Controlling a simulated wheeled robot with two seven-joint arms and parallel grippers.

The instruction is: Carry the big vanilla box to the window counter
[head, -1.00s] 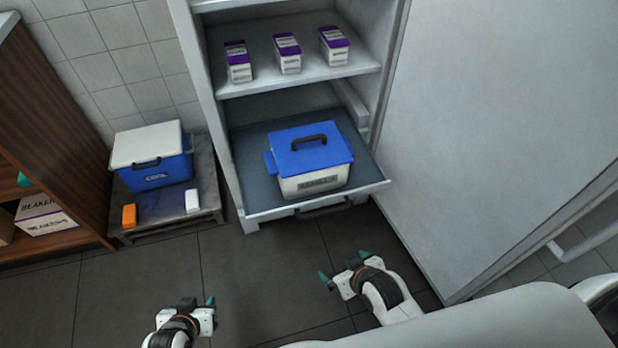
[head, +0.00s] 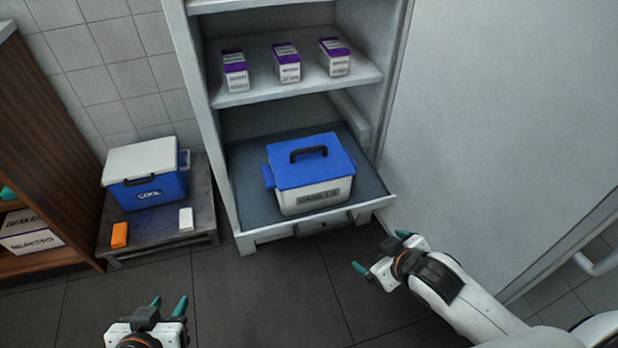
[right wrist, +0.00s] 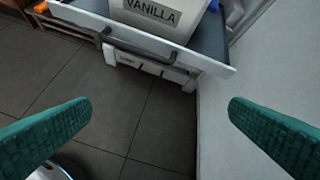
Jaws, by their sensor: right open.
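The big vanilla box (head: 315,196) is white with a blue lid and a black top handle. It sits in the pulled-out bottom drawer (head: 250,235) of the cabinet; its VANILLA label shows in the right wrist view (right wrist: 153,14), where the box top is cut off. My right gripper (head: 382,254) is open and empty, low in front of the drawer's right side and apart from the box. My left gripper (head: 168,306) is open and empty near the bottom of the head view, further from the box. The window counter is not in view.
Several purple-and-white cartons, one of them here (head: 286,64), stand on the shelf above. A blue cooler (head: 150,190), an orange item (head: 119,235) and a white item (head: 186,219) are on a low stand at left. The open cabinet door (head: 490,120) bounds the right. Floor in front is clear.

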